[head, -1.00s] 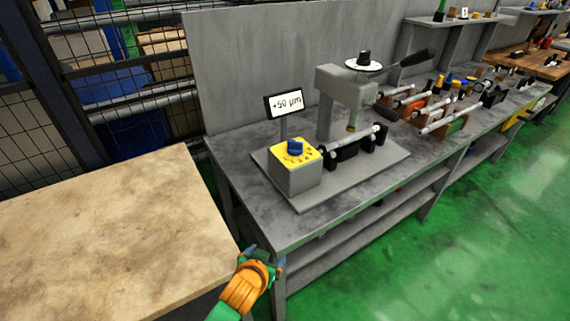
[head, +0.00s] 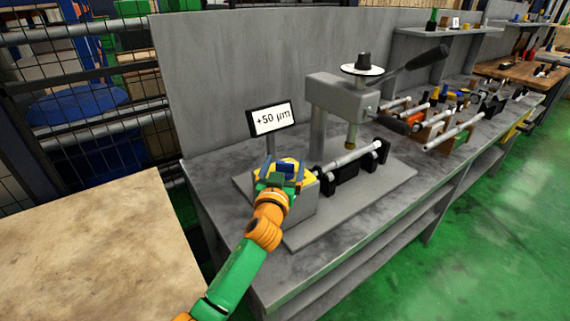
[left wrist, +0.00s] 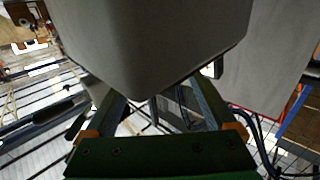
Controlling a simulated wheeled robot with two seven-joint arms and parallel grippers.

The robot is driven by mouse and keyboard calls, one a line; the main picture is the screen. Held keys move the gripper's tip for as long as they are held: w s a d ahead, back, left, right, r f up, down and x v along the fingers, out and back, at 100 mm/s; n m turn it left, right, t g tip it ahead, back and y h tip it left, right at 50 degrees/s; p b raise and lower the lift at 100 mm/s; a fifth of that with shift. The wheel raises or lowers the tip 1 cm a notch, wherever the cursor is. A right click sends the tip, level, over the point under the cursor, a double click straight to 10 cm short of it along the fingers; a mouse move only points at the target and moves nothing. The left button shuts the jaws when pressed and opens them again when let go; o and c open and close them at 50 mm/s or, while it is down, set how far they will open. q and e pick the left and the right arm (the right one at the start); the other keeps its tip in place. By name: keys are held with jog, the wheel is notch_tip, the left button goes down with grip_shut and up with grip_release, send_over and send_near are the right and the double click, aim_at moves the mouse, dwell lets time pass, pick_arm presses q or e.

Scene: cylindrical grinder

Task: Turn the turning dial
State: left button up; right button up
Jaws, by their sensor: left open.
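The turning dial (head: 289,165) is a blue knob on the yellow top of a grey control box (head: 298,208). In the head view my left gripper (head: 284,171) is over the box top, its open fingers around or just above the dial, and covers most of it. I cannot tell whether the fingers touch the dial. In the left wrist view the left gripper (left wrist: 155,98) shows its two fingers spread apart, with a large grey body, seemingly the control box (left wrist: 150,45), close above them. The dial cannot be made out there. My right gripper is not in view.
A small display (head: 271,119) reading "+50 µm" stands behind the box. The grinder (head: 335,92) with a horizontal shaft (head: 352,158) stands to its right on the grey bench (head: 212,172). A pale table (head: 95,245) is at the left. A tall grey panel (head: 235,75) closes the back.

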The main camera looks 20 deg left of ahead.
pick_arm(q)
jog(key=shift+w+a+f, duration=0.1)
jog(key=shift+w+f, duration=0.1)
jog(key=shift+w, duration=0.4)
jog(key=shift+s+r, duration=0.1)
jog(key=shift+s, duration=0.1)
jog(key=shift+c, duration=1.3)
jog(key=c, duration=1.1)
jog(key=m+h+p, duration=0.2)
jog(key=h+p, duration=0.2)
jog(key=shift+a+r+m, duration=0.1)
jog(key=shift+r+m, duration=0.2)
jog(key=shift+m, duration=0.1)
jog(key=shift+f+m+h+p, duration=0.1)
jog(key=shift+m+h+p, duration=0.5)
jog(key=shift+h, duration=0.5)
jog(key=shift+f+m+g+h, duration=0.15)
jog(key=shift+m+g+h, duration=0.35)
jog(key=shift+m+h, duration=0.5)
jog(key=shift+h, duration=0.5)
jog(key=o, duration=1.4)
jog(key=shift+f, duration=0.1)
jog(key=shift+c, duration=0.2)
